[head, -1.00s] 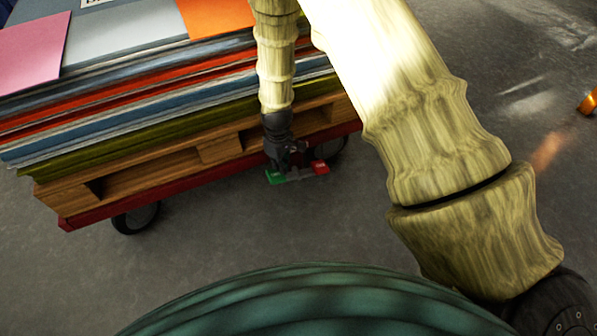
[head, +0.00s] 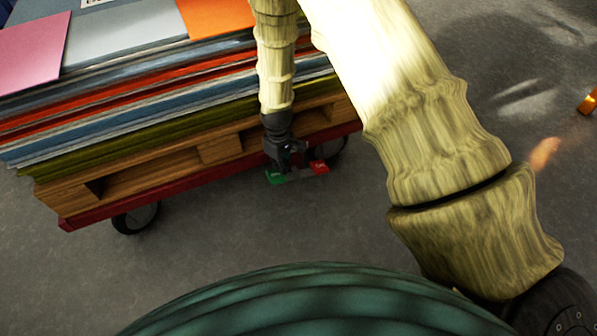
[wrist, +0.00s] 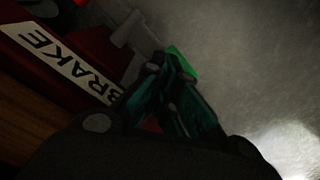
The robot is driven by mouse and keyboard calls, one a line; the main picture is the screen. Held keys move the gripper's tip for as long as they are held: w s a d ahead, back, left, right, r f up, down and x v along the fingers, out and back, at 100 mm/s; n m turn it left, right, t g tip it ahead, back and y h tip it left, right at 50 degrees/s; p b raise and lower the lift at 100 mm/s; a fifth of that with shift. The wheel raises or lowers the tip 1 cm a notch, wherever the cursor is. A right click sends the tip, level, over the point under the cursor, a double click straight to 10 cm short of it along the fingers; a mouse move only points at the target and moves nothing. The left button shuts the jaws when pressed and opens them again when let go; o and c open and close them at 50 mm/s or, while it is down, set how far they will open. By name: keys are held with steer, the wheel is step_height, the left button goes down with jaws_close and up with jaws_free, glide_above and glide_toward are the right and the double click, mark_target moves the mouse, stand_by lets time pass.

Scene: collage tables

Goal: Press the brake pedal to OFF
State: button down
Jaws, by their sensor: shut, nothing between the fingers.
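The brake pedal is a small rocker low at the front edge of the cart. In the head view its green end (head: 276,178) is on the left and its red end (head: 319,167) on the right; the lettering is too small to read. My gripper (head: 287,168) is shut and empty, pointing down at the green end. In the wrist view the green end (wrist: 182,64) shows just beyond my closed fingertips (wrist: 160,72). I cannot tell whether they touch it. A white BRAKE label (wrist: 62,62) is on the cart's dark red edge.
The red cart (head: 180,186) carries a wooden pallet (head: 150,181) under a stack of coloured sheets (head: 130,95). A black wheel (head: 136,218) is at its left, and another is partly hidden behind the pedal. Grey floor (head: 230,230) in front of the cart is clear.

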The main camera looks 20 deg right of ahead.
steer(key=shift+f+b, duration=0.3)
steer(key=shift+f, duration=1.55)
stand_by(1.5)
steer(key=shift+r+p, duration=3.5)
steer(key=shift+r, duration=0.1)
steer(key=s+d+f+m, duration=0.15)
steer(key=s+f, duration=0.25)
steer(key=s, duration=0.7)
steer(key=s+d+f+m, duration=0.15)
steer(key=s+f, duration=0.25)
steer(key=s, duration=0.6)
steer(key=s+r+m, duration=0.2)
steer(key=s+m, duration=0.2)
steer(key=s, duration=1.2)
step_height(320, 180, up, 34)
steer(key=p, duration=3.4)
steer(key=shift+w+d+p, duration=0.25)
steer(key=shift+w+p, duration=0.05)
steer(key=shift+w, duration=0.05)
